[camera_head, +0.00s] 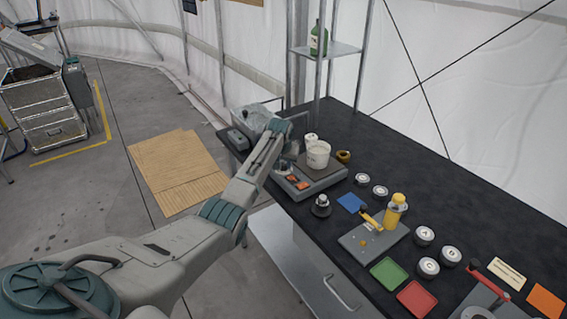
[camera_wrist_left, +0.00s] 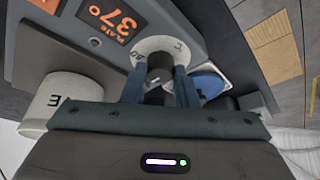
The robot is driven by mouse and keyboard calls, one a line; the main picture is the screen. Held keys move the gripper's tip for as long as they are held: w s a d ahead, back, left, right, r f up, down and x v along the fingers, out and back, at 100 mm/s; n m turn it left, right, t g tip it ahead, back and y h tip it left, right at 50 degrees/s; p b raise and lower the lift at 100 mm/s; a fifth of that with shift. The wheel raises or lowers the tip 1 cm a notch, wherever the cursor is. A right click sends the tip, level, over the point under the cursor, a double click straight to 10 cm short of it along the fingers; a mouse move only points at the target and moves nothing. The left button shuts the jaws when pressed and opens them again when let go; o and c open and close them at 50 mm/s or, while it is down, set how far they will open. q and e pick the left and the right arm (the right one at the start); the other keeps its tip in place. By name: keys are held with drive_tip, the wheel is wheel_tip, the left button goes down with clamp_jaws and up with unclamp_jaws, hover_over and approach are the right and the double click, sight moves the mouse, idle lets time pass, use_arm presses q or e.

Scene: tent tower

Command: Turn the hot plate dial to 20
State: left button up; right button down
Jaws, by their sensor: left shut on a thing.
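The hot plate (camera_head: 324,182) stands on the dark bench with a white beaker (camera_head: 318,154) on its top. The dial has a dark knob (camera_wrist_left: 160,66) on a pale marked ring (camera_wrist_left: 151,45). My left gripper (camera_wrist_left: 160,84) is shut on the dial knob, with one finger on each side. In the head view my left gripper (camera_head: 284,164) is at the left end of the hot plate, and the dial is hidden there. My right gripper is not in view.
A dark round-based item (camera_head: 321,206) stands in front of the hot plate. A shelf post (camera_head: 320,70) rises behind the hot plate.

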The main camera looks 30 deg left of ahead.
use_arm(q)
drive_tip(key=shift+n, duration=0.4)
drive_tip(key=shift+d+n+y+p, duration=0.1)
drive_tip(key=shift+n+y+p, duration=0.2)
drive_tip(key=shift+n+y, duration=0.15)
drive_tip(key=shift+w+n+g, duration=0.1)
drive_tip(key=shift+n+g, duration=0.3)
drive_tip(key=shift+n, duration=0.55)
drive_tip(key=n+y, duration=0.1)
drive_tip(key=n, duration=0.1)
drive_tip(key=shift+w+f+n+g+b, duration=0.1)
drive_tip(key=shift+n+g+b, duration=0.3)
drive_tip(key=shift+f+n+g+y+b, duration=0.1)
drive_tip(key=shift+n+g+y+b, duration=0.25)
drive_tip(key=shift+n+b, duration=0.75)
drive_tip(key=shift+w+n+g+b, duration=0.1)
drive_tip(key=shift+n+g+b, duration=0.35)
drive_tip(key=shift+n+b, duration=0.55)
drive_tip(key=shift+n+g+b, duration=0.3)
drive_tip(key=shift+n+b, duration=0.25)
drive_tip(key=shift+n, duration=0.15)
drive_tip(key=shift+r, duration=0.2)
